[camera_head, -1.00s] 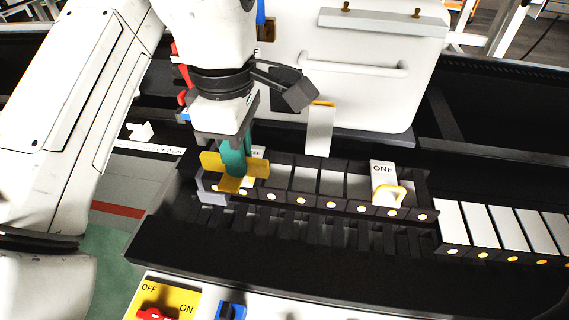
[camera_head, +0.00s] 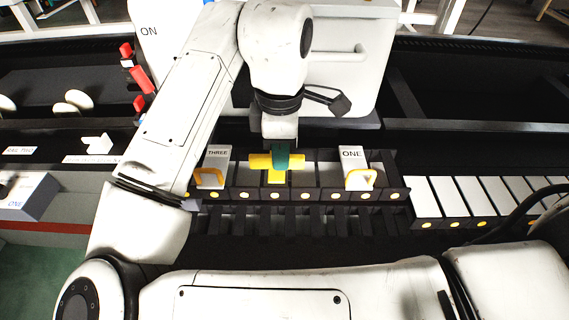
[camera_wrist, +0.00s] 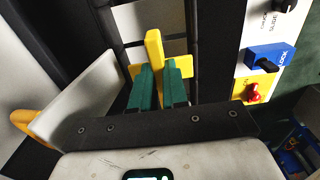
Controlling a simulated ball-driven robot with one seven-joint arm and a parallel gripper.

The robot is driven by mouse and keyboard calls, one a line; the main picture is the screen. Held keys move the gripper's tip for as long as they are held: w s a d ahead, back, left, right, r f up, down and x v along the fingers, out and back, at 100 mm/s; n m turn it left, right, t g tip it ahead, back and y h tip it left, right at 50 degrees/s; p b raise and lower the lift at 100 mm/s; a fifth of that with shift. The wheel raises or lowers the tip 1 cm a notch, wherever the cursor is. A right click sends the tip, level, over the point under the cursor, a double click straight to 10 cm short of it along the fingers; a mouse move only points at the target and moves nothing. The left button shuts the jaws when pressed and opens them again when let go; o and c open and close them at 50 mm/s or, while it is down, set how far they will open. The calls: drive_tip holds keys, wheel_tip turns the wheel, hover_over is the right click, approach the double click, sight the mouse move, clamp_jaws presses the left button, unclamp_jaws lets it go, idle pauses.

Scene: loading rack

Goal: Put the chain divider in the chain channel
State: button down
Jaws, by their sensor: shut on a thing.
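My gripper (camera_head: 281,155), with green fingers, is shut on the chain divider (camera_head: 257,161), a yellow cross-shaped piece. In the wrist view the divider (camera_wrist: 154,48) shows at the fingertips of my gripper (camera_wrist: 160,88). The chain channel (camera_head: 305,196) is a black row of compartments with yellow dots along its front. The divider is over its middle, between the block marked THREE and the block marked ONE. I cannot tell whether it touches the channel.
The white THREE block (camera_head: 217,153) and ONE block (camera_head: 352,154), both with yellow handles, stand in the channel on either side. White panels (camera_head: 450,198) line the right. A large white box (camera_head: 365,75) stands behind. In the wrist view, a control panel with a red knob (camera_wrist: 253,93) is at right.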

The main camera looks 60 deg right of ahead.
drive_tip(key=shift+s+d+f, duration=0.1)
drive_tip(key=shift+d+f, duration=0.15)
drive_tip(key=shift+f, duration=0.05)
drive_tip(key=shift+d+f+b, duration=0.15)
drive_tip(key=shift+f+b, duration=0.2)
drive_tip(key=shift+f, duration=1.3)
drive_tip(key=c, duration=1.1)
unclamp_jaws()
drive_tip(key=shift+f, duration=0.15)
drive_tip(key=shift+c, duration=0.2)
wheel_tip(320, 180, up, 12)
drive_tip(key=shift+r+p, duration=0.2)
drive_tip(key=shift+p, duration=0.85)
